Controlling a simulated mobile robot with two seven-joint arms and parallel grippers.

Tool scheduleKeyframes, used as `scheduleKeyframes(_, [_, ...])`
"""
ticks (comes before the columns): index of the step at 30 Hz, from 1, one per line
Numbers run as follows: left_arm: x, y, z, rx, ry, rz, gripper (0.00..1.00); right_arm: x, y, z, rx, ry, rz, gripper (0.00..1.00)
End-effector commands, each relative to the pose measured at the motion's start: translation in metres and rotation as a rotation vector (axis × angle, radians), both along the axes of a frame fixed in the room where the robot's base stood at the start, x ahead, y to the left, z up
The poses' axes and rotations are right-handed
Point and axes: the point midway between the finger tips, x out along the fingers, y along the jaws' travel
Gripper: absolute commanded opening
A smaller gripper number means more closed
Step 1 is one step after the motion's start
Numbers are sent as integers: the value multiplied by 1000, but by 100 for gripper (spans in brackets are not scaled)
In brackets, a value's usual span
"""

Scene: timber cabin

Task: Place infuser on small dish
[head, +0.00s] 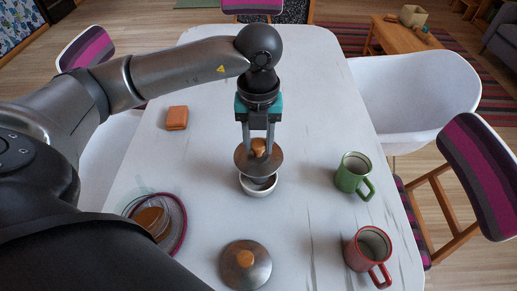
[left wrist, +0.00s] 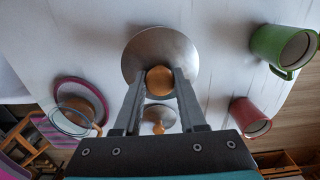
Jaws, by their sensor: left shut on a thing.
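My left gripper (head: 258,136) is shut on the round wooden knob of a wide metal disc, which I take to be the infuser (head: 243,160). In the left wrist view the fingers (left wrist: 160,82) pinch the knob, and the infuser's grey disc (left wrist: 150,45) spreads beyond them. In the head view the small dish (head: 259,190), a white round bowl with a dark inside, shows just below the disc. The disc covers its far part. I cannot tell whether the infuser touches it. The small dish is hidden in the left wrist view. My right gripper is not in view.
A similar metal lid with a wooden knob (head: 262,272) lies nearer me. A green mug (head: 351,178) and a red mug (head: 365,254) stand at the right. A glass vessel with brown contents (head: 152,218) sits at the left. An orange-brown block (head: 177,117) lies far left.

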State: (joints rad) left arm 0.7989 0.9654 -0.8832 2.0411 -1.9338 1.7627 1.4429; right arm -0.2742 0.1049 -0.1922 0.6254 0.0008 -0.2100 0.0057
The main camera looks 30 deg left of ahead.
Motion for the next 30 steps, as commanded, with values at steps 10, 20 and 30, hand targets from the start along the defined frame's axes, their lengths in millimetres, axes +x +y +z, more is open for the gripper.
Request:
scheduleKeyframes(10, [0,0,-20,0,-1,0,0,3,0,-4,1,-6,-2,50])
scheduleKeyframes(20, [0,0,-23,-1,-1,-1,56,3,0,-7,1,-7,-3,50])
scheduleKeyframes(30, [0,0,-23,0,0,0,70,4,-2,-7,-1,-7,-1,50])
